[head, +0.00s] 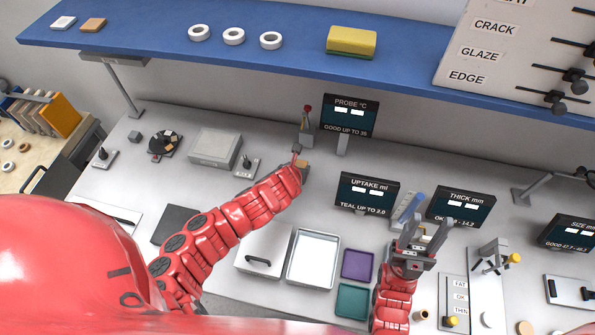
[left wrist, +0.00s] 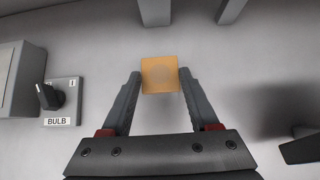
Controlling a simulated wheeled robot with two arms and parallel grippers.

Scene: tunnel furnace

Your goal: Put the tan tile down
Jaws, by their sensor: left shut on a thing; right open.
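The tan tile (left wrist: 160,75) is a small flat square between the fingertips of my left gripper (left wrist: 157,82) in the left wrist view. My left gripper is shut on it, over the grey bench top. In the head view my left gripper (head: 299,160) is by the foot of the probe stand, and a bit of the tile shows at its tip. I cannot tell whether the tile touches the bench. My right gripper (head: 420,235) is open and empty, near the thickness display.
The BULB switch (left wrist: 60,100) is left of the tile. The probe display (head: 349,116) and uptake display (head: 367,192) stand nearby. A white tray (head: 290,275), purple tray (head: 357,265) and teal tray (head: 352,301) lie in front. Another tan tile (head: 93,25) is on the blue shelf (head: 160,28).

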